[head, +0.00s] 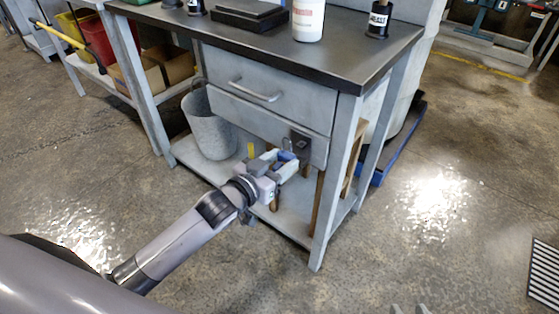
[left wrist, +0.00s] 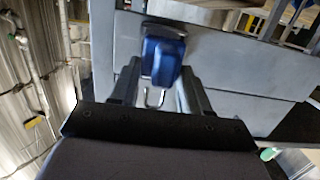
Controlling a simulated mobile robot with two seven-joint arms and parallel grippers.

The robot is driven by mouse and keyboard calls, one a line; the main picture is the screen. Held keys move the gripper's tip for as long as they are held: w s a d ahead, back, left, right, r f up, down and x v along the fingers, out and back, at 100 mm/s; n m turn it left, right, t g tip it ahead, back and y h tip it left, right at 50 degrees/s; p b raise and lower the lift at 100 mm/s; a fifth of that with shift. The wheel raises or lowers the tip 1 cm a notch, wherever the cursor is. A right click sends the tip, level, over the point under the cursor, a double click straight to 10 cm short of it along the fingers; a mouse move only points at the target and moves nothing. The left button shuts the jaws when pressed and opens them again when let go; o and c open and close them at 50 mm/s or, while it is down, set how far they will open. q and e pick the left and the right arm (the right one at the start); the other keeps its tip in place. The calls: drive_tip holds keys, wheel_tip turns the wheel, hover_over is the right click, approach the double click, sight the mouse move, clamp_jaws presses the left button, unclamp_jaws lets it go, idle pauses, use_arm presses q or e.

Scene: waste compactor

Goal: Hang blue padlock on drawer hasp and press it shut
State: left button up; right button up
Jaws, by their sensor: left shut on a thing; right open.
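The blue padlock (head: 287,156) is at the tips of my left gripper (head: 279,166), which is shut on it in front of the drawer unit's lower right. In the left wrist view the blue padlock body (left wrist: 162,60) shows between the two fingers, with a thin silver U-shaped piece (left wrist: 155,97) beside it, which looks like its shackle. The dark hasp plate (head: 300,143) is on the lower panel under the drawer (head: 270,88), right by the padlock. I cannot tell whether the shackle passes through the hasp.
The dark-topped workbench (head: 260,42) carries a white bottle (head: 308,20) and small dark containers. A grey bucket (head: 209,125) stands on its lower shelf, left of my left arm. The bench's front leg (head: 335,185) is just right of the hasp.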

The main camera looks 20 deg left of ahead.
idle(0.3)
use_arm(q)
drive_tip(key=shift+p, duration=0.55)
idle(0.6)
drive_tip(key=shift+r+b+x, duration=0.15)
drive_tip(key=shift+b+x, duration=0.15)
drive_tip(key=shift+x, duration=0.75)
drive_tip(key=shift+r+b+x, duration=0.2)
drive_tip(key=shift+b+x, duration=0.1)
drive_tip(key=shift+x, duration=0.75)
idle(0.4)
drive_tip(key=shift+f, duration=0.15)
idle(0.4)
drive_tip(key=o, duration=1.1)
drive_tip(key=shift+f, duration=0.1)
drive_tip(key=shift+c, duration=0.4)
